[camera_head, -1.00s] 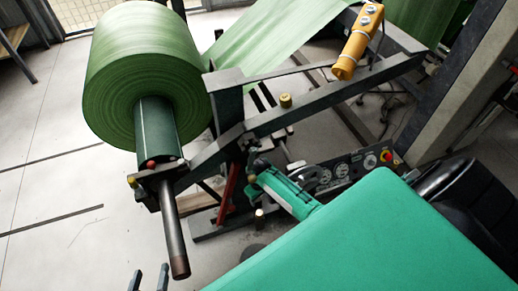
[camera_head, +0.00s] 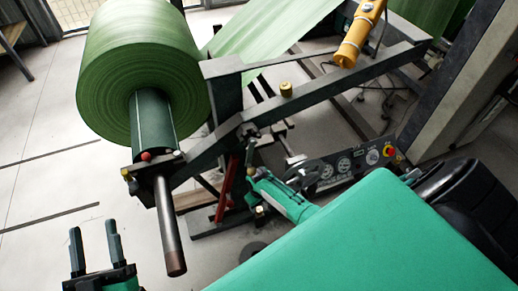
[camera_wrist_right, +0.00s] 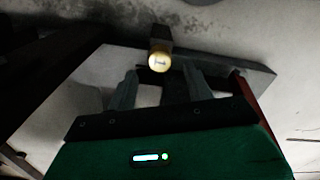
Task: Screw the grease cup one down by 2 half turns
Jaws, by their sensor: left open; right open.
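Brass grease cups show on the dark machine frame. One cup (camera_head: 286,88) stands on the upper rail, and another (camera_head: 126,173) is at the frame's end beside a red knob. A third small brass top (camera_head: 259,211) is low beside a teal part. I cannot tell which is cup one. In the right wrist view, a round brass cap (camera_wrist_right: 158,62) on a dark block is ahead of my right gripper (camera_wrist_right: 161,77). Its fingers are apart, and the cap appears between and beyond the tips. My left gripper (camera_head: 93,229) is open and empty at the lower left.
A large green roll (camera_head: 145,75) sits on a shaft (camera_head: 170,230) that projects toward me. A yellow pendant (camera_head: 358,35) hangs over the rail. A gauge panel (camera_head: 345,168) with a red button is behind. Clear floor (camera_head: 45,170) lies at left.

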